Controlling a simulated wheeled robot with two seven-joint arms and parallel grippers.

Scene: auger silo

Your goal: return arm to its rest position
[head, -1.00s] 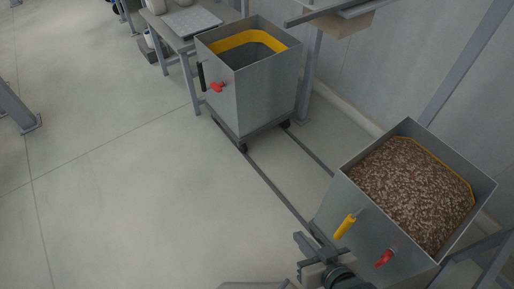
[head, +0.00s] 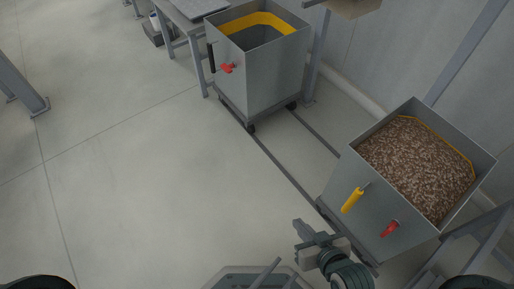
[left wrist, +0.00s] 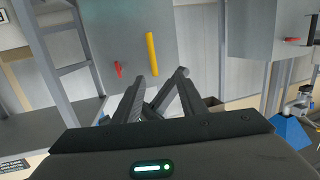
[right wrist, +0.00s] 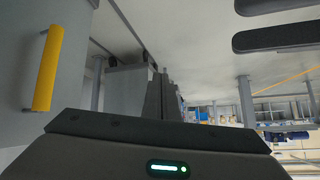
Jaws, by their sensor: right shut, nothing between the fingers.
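The bin full of brown pellets (head: 372,217) stands at the right in the head view, with a yellow handle (head: 352,200) and a red handle (head: 389,229) on its front. My right gripper (head: 300,238) is in front of this bin, apart from the yellow handle. In the right wrist view its fingers (right wrist: 162,92) are together and empty, with the yellow handle (right wrist: 47,67) off to the left. My left gripper (head: 277,270) is low at the bottom of the head view. In the left wrist view its fingers (left wrist: 160,78) are spread with nothing between them.
A second, empty bin (head: 268,80) with a yellow inner rim and red handle (head: 227,68) stands farther back on floor rails (head: 285,175). Steel posts and a wall line the right.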

